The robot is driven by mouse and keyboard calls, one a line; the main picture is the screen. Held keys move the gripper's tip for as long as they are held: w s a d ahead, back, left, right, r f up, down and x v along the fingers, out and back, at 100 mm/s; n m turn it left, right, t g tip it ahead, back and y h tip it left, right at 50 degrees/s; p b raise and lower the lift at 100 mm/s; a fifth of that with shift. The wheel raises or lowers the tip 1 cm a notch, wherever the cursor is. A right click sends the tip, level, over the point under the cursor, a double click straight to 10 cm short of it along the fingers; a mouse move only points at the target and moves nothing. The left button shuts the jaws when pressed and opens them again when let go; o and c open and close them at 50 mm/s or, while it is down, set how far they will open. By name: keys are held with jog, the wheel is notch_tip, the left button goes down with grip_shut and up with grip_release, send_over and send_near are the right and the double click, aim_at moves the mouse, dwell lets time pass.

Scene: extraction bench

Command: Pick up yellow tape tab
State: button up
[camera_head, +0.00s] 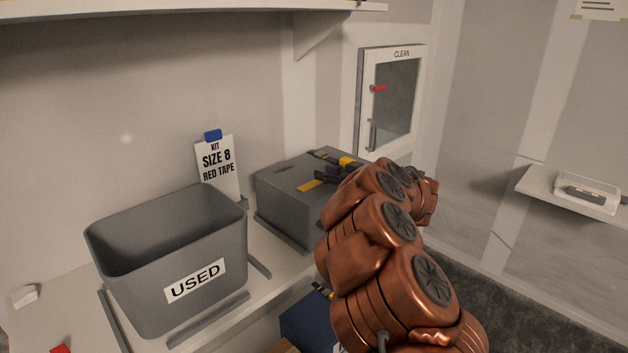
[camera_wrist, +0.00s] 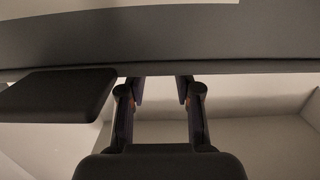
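A flat yellow strip (camera_head: 312,185), which looks like the tape tab, lies at the near top edge of the closed grey box (camera_head: 283,205) on the bench. My gripper (camera_head: 340,172) is over the right part of the box top, just right of the strip, and my copper arm hides part of the box. In the wrist view my two fingers (camera_wrist: 162,90) stand apart with nothing seen between them, at a grey edge. The yellow strip cannot be made out in the wrist view.
A grey open bin (camera_head: 160,250) marked USED stands at left. A KIT SIZE 8 RED TAPE sign (camera_head: 217,165) stands behind it. A dark flat block (camera_wrist: 55,93) sits left of my fingers in the wrist view. A CLEAN cabinet (camera_head: 392,98) is behind.

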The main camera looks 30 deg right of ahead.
jog(key=shift+x, duration=1.25)
grip_shut()
